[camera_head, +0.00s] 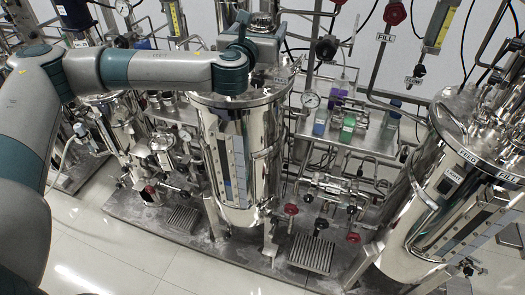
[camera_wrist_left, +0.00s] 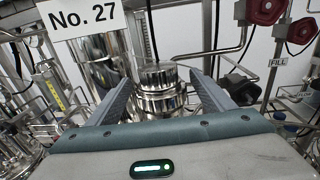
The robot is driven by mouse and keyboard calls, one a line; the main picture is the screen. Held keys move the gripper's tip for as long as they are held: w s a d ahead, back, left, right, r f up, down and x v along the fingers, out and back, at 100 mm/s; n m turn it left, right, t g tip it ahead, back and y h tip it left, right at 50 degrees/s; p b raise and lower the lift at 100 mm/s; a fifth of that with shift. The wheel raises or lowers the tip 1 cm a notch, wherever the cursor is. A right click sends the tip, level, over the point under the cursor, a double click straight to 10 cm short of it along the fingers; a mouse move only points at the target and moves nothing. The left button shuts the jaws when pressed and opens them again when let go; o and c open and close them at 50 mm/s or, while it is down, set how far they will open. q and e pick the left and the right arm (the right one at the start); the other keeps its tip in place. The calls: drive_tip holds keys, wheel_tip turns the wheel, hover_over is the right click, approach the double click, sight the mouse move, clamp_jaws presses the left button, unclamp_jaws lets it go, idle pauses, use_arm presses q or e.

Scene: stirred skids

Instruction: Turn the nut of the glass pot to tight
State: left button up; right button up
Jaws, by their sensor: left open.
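My left arm reaches in from the left in the head view, with its gripper (camera_head: 247,32) over the top of the middle steel vessel (camera_head: 240,150). In the left wrist view the two grey fingers of my left gripper (camera_wrist_left: 163,82) are spread apart. A shiny round metal cap with stacked rings (camera_wrist_left: 158,77) stands upright between and beyond them; it looks like the nut. I cannot tell whether a finger touches it. The fingers hold nothing that I can see. Glass of the pot cannot be made out. My right gripper is in neither view.
A "No. 27" sign (camera_wrist_left: 83,18) is close to the left finger. Red valve knobs (camera_wrist_left: 266,11) and pipes stand at the right. Another steel vessel (camera_head: 450,200) stands at the right, and coloured bottles (camera_head: 347,125) sit on a shelf behind. Bare floor (camera_head: 110,250) shows at the front left.

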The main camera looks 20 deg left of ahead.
use_arm(q)
drive_tip(key=shift+d+r+n+g+y+p, duration=0.1)
drive_tip(key=shift+n+g+y+p, duration=0.2)
drive_tip(key=shift+n+y, duration=0.7)
drive_tip(key=shift+r+n+g+y+p, duration=0.15)
drive_tip(key=shift+n+y+p, duration=0.35)
drive_tip(key=shift+y, duration=0.9)
drive_tip(key=shift+p+v, duration=3.05)
drive_tip(key=shift+v, duration=5.65)
drive_tip(key=s+d+f+n+g+h, duration=0.1)
drive_tip(key=s+f+n+g+h, duration=0.1)
drive_tip(key=f, duration=0.8)
drive_tip(key=s+d+f+n+g+h, duration=0.1)
drive_tip(key=s+f+n+g, duration=0.3)
drive_tip(key=f+n, duration=0.5)
drive_tip(key=shift+s+f+h, duration=0.4)
drive_tip(key=shift+s+f, duration=0.25)
drive_tip(key=shift+s, duration=0.25)
drive_tip(key=shift+w, duration=0.1)
